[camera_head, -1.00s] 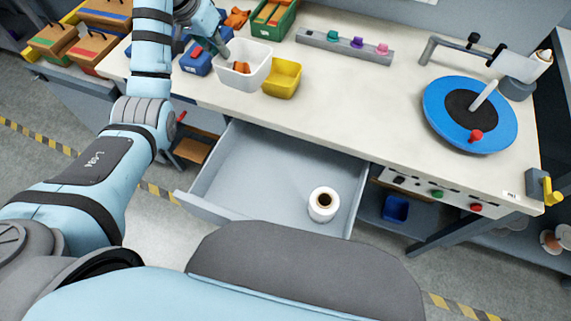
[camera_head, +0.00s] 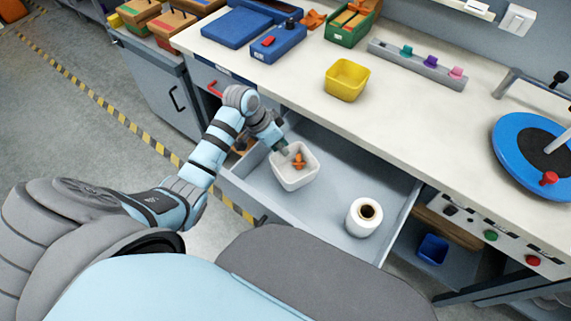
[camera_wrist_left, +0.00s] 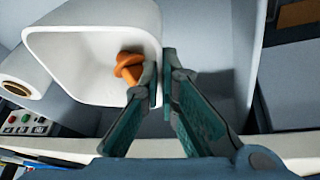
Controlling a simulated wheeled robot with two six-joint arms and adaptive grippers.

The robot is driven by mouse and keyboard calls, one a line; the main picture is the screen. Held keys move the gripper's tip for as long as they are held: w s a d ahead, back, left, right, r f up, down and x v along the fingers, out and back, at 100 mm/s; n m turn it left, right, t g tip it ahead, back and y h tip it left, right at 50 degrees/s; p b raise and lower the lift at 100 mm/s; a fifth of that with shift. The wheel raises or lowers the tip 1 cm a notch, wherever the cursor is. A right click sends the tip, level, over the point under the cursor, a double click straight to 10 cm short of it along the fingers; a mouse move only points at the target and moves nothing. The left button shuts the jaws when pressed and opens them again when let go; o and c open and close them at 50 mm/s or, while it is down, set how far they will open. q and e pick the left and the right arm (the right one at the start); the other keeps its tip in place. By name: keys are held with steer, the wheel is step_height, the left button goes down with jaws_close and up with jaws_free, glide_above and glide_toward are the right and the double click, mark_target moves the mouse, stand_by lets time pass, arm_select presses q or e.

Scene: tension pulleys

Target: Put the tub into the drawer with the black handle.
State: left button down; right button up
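The white tub (camera_head: 296,178) holds small orange pieces and is inside the outline of the open grey drawer (camera_head: 335,160), at its left end. Whether it touches the drawer floor cannot be told. My left gripper (camera_head: 286,149) is at the tub's far-left rim. In the left wrist view, the tub (camera_wrist_left: 85,85) shows with its side wall between the two green fingers (camera_wrist_left: 167,80), which are closed on it. A small dark part (camera_head: 262,220) shows at the drawer's front; the drawer's handle is not clearly visible. My right gripper is out of view.
A white roll (camera_head: 364,217) stands in the drawer, right of the tub, with bare floor between. A red-handled drawer (camera_head: 215,88) is at the left.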

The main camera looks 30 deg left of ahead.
mark_target(283, 160)
arm_select(q)
steer(key=f+b, duration=0.1)
steer(key=f, duration=0.5)
steer(key=shift+w+f, duration=0.1)
steer(key=shift+w, duration=0.1)
steer(key=shift+s, duration=0.1)
steer(key=c, duration=1.8)
jaws_free()
steer(key=p+v, duration=0.3)
steer(key=v, duration=0.9)
